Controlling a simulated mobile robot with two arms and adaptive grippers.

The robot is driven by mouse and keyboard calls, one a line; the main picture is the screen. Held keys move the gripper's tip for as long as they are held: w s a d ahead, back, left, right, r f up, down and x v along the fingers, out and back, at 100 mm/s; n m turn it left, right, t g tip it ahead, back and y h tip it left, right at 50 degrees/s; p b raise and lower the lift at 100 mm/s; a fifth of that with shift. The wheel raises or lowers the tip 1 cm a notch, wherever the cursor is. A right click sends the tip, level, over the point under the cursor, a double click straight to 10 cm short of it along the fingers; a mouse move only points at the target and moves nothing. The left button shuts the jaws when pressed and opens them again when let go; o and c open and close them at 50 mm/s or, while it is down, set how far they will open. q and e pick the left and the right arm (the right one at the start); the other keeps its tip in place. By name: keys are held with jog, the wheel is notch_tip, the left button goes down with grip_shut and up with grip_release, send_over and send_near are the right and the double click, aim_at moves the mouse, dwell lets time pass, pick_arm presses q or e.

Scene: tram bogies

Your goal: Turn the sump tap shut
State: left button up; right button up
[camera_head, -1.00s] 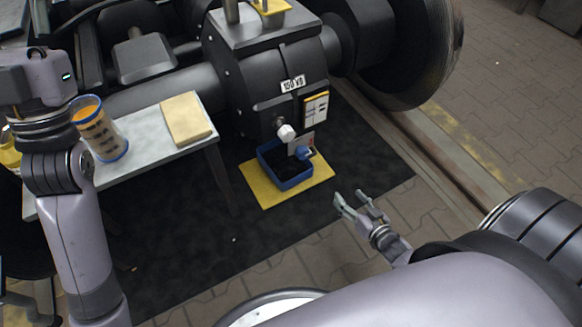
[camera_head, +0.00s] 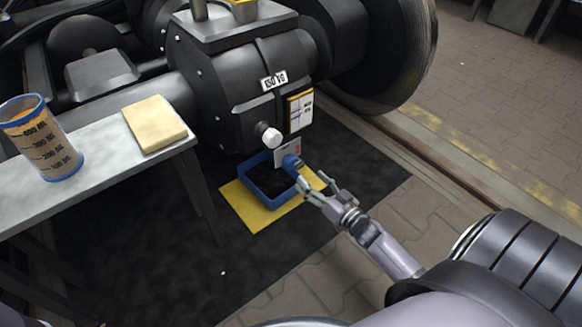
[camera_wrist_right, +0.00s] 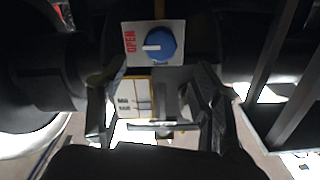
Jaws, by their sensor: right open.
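The sump tap (camera_head: 291,162) is a blue round knob on a pale plate low on the black gearbox housing. In the right wrist view the knob (camera_wrist_right: 160,45) has a white bar that lies sideways, pointing left towards the red word OPEN on the plate (camera_wrist_right: 131,58). Small lettering below the knob is too small to read. My right gripper (camera_head: 314,182) is open and empty, its fingertips just in front of and below the tap, apparently not around it. In the wrist view the fingers (camera_wrist_right: 160,82) stand to either side below the knob.
A blue drip tray (camera_head: 257,197) with dark contents sits on a yellow mat (camera_head: 262,219) beneath the tap.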

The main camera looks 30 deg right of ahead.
aim_at(294, 165)
jog(key=w+b, duration=0.1)
jog(key=w, duration=0.2)
jog(key=w+b, duration=0.2)
jog(key=w, duration=0.1)
jog(key=w+b, duration=0.1)
jog(key=w, duration=0.2)
jog(key=shift+w+a+f+b, duration=0.15)
jog(key=shift+w+a+b, duration=0.1)
jog(key=shift+a+b, duration=0.15)
jog(key=shift+w, duration=0.4)
jog(key=c, duration=1.2)
